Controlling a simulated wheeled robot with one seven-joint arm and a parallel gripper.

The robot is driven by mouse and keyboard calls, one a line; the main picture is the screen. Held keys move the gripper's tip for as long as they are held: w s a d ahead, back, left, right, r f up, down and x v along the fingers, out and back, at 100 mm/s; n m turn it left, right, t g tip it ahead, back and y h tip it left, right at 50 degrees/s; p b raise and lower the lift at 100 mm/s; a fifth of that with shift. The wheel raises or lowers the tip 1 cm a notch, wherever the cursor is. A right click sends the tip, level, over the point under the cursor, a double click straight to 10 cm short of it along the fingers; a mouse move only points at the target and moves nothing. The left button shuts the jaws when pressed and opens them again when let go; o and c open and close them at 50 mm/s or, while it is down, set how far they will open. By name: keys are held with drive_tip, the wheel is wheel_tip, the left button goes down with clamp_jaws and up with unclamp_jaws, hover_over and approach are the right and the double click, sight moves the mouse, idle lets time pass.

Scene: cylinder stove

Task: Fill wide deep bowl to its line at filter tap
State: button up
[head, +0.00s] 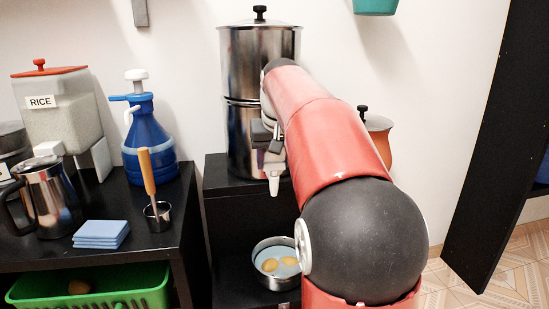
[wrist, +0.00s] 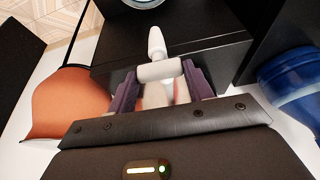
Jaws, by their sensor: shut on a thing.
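The steel filter cylinder (head: 240,60) stands on a black stand, with a white tap (head: 273,180) low on its front. The tap also shows in the wrist view (wrist: 157,42), spout pointing away. My gripper (wrist: 158,84) is shut on the tap's white handle (wrist: 158,71), one purple finger on each side. In the head view my arm partly hides the tap and gripper. A round metal bowl (head: 258,280) sits on the lower shelf below the spout. It holds pale bluish contents and two yellowish round shapes. No stream shows between spout and bowl. I cannot make out a fill line.
A blue jug (head: 150,140), a metal cup with a wooden-handled tool (head: 158,215), light blue cloths (head: 101,234) and a rice container (head: 58,110) stand on the left counter. An orange pot (head: 378,137) stands right of the filter. A green basket (head: 130,295) is lower left.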

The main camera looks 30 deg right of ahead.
drive_tip(key=o, duration=1)
drive_tip(key=shift+r, duration=0.1)
drive_tip(key=p+v, duration=0.1)
drive_tip(key=v, duration=0.6)
drive_tip(key=shift+s+a+r+p, duration=0.1)
drive_tip(key=shift+s+r+p, duration=0.1)
drive_tip(key=shift+r+p, duration=0.15)
